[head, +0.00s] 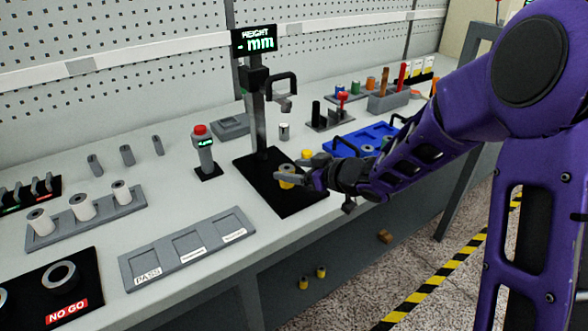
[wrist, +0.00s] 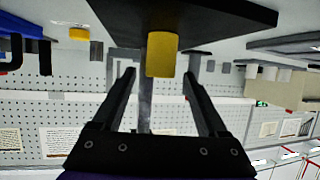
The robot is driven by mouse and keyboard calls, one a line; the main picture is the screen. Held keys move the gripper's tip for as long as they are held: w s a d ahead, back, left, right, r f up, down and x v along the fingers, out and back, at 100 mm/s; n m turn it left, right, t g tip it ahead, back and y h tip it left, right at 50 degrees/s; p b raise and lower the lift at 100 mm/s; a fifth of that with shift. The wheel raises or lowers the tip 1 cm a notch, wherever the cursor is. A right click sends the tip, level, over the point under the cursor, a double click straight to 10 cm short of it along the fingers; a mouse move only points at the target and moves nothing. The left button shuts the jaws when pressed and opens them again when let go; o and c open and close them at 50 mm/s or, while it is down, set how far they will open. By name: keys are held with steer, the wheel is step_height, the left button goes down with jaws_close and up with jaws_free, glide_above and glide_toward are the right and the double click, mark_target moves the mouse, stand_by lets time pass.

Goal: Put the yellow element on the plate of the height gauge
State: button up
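The yellow element (head: 286,169) stands on the black base plate (head: 262,187) of the height gauge. In the wrist view the picture is upside down, and the yellow element (wrist: 161,56) meets the dark plate (wrist: 200,14). My gripper (head: 284,178) is low over the right part of the plate. In the wrist view its fingers (wrist: 159,73) are spread, with the element between their tips and clear gaps on both sides. The gauge column (head: 260,125) rises behind, and its display (head: 254,39) reads "- mm". My fingers partly hide the element in the head view.
A grey PASS tray (head: 188,247) lies at the front left. A blue tray (head: 363,140) is just right of the gauge. Another yellow piece (head: 306,154) shows behind my gripper. A red-topped device (head: 204,150) stands left of the column.

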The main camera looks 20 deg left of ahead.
steer(key=shift+r, duration=0.1)
steer(key=shift+d+r, duration=0.1)
steer(key=shift+r, duration=0.1)
steer(key=p+v, duration=0.3)
steer(key=v, duration=0.8)
steer(key=shift+s+d, duration=0.2)
steer(key=shift+d, duration=0.1)
